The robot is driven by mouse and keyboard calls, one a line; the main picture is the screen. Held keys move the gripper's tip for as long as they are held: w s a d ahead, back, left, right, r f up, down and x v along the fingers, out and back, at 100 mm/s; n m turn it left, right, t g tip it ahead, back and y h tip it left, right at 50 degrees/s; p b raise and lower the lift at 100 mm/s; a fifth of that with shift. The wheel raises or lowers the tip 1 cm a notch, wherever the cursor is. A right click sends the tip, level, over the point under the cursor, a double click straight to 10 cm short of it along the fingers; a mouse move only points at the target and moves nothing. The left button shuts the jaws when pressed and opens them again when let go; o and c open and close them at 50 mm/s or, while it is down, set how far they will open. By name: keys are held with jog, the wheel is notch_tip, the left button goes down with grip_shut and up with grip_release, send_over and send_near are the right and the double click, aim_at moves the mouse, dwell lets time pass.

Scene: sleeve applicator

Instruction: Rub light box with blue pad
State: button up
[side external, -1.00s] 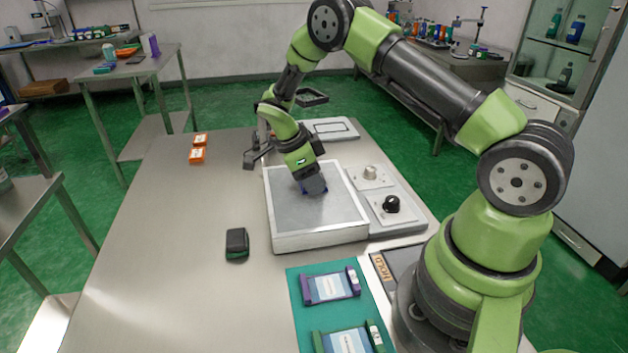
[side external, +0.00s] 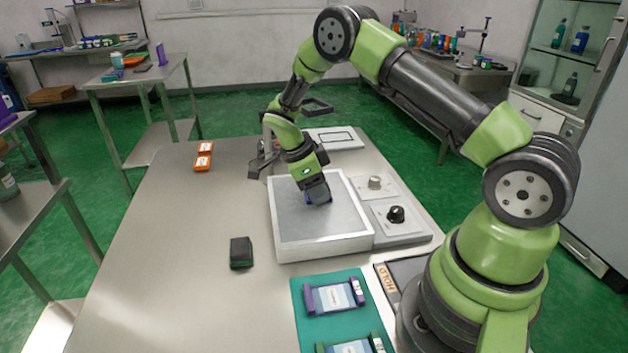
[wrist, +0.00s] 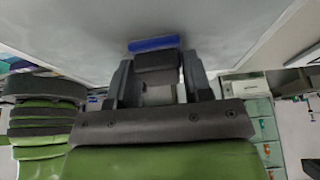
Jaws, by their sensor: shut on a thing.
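The light box (side external: 291,240) is a wide, low box with a grey top panel and a pale frame, lying flat on the steel table. My gripper (side external: 317,187) points down over the back right part of its panel. It is shut on the blue pad (side external: 307,197), of which only a small edge shows below the dark jaws. In the wrist view the blue pad (wrist: 153,44) shows as a strip just past the fingertips of my gripper (wrist: 158,75), against the grey panel. The pad looks to be at the panel surface, but exact contact is hard to tell.
A control unit with a black knob (side external: 396,214) adjoins the light box on the right. A dark green-black block (side external: 241,253) lies to the left. A teal mat (side external: 345,320) with labelled holders lies in front. Orange items (side external: 203,157) sit at the back left. The left of the table is mostly clear.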

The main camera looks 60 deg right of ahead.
aim_at(319, 208)
jog(key=shift+s+a, duration=1.2)
jog(key=shift+w+a, duration=0.45)
jog(key=shift+a, duration=0.1)
jog(key=shift+w+d, duration=2.75)
jog(key=shift+d, duration=0.05)
jog(key=shift+s+a, duration=2.7)
notch_tip(319, 208, up, 8)
jog(key=shift+r, duration=0.15)
